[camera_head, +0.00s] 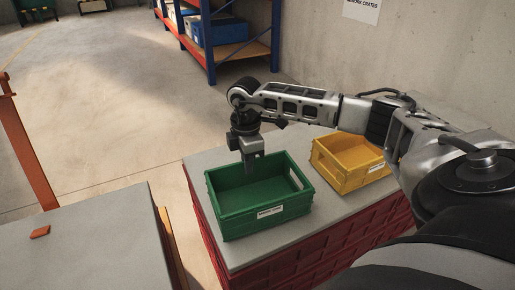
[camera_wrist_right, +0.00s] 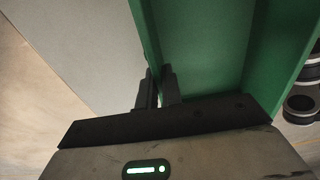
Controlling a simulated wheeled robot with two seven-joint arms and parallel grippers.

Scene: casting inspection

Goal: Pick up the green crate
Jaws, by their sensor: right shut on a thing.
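The green crate (camera_head: 262,221) sits on the left part of a grey slab top in the head view. It is open, looks empty and has a white label on its front. My right gripper (camera_head: 253,170) points down at the crate's back wall. In the right wrist view my right gripper (camera_wrist_right: 160,88) is shut on the wall of the green crate (camera_wrist_right: 205,60), with one finger on each side. The crate appears to rest on the slab. My left gripper is not in either view.
A yellow crate (camera_head: 345,176) stands right of the green crate. Both are on the grey slab (camera_head: 213,163) over red crates (camera_head: 290,252). A grey table (camera_head: 85,245) with a small orange piece (camera_head: 40,232) is at the left. A blue and orange shelf (camera_head: 222,35) stands behind.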

